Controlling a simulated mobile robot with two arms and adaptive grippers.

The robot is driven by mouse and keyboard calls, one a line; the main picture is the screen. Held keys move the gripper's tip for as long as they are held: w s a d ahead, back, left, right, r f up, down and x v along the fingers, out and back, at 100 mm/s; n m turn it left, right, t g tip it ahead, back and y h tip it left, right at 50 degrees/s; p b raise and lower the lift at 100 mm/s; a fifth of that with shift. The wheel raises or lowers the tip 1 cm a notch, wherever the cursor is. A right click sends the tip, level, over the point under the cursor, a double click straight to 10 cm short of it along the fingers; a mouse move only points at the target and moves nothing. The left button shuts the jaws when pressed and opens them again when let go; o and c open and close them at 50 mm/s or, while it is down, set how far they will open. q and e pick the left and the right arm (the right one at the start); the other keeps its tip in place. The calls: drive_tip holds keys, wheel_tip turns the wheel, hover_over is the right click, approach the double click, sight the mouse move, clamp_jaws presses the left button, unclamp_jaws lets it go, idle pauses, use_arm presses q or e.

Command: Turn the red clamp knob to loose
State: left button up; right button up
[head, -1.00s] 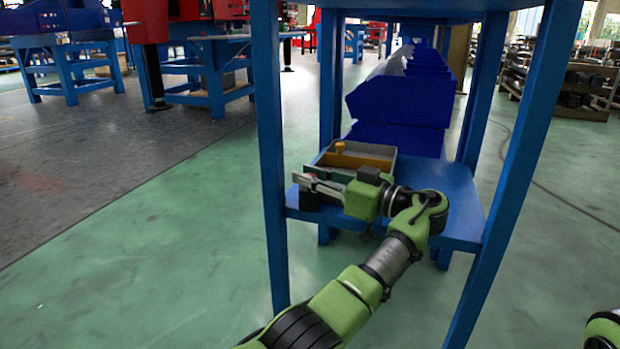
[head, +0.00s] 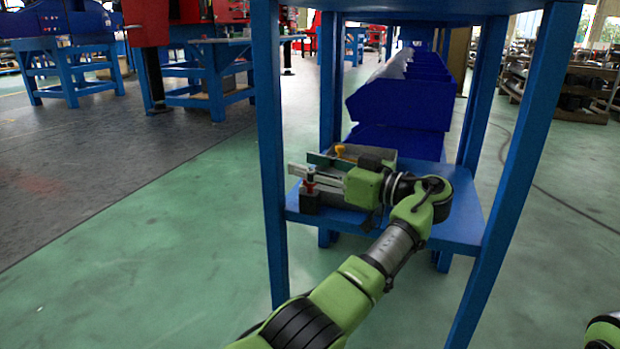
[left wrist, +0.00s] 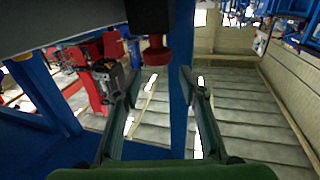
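The red clamp knob (head: 310,176) sits above a small black block (head: 309,200) at the front left corner of the blue shelf. The left wrist view shows the red knob (left wrist: 155,53) close up, below a black post. My left gripper (head: 300,165) reaches over the shelf from the right, its fingers pointing left near the knob. The fingers (left wrist: 159,80) are spread apart and hold nothing. In the left wrist view the knob appears in line with the gap between them, around the fingertips; whether it is inside the gap I cannot tell. My right gripper is out of view.
Blue bins (head: 400,105) stand further back. Blue table legs (head: 270,150) frame the shelf (head: 455,215) on both sides. Green floor is open to the left.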

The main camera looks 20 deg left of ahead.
use_arm(q)
wheel_tip(320, 180, up, 7)
drive_tip(key=shift+f, duration=0.15)
idle(0.4)
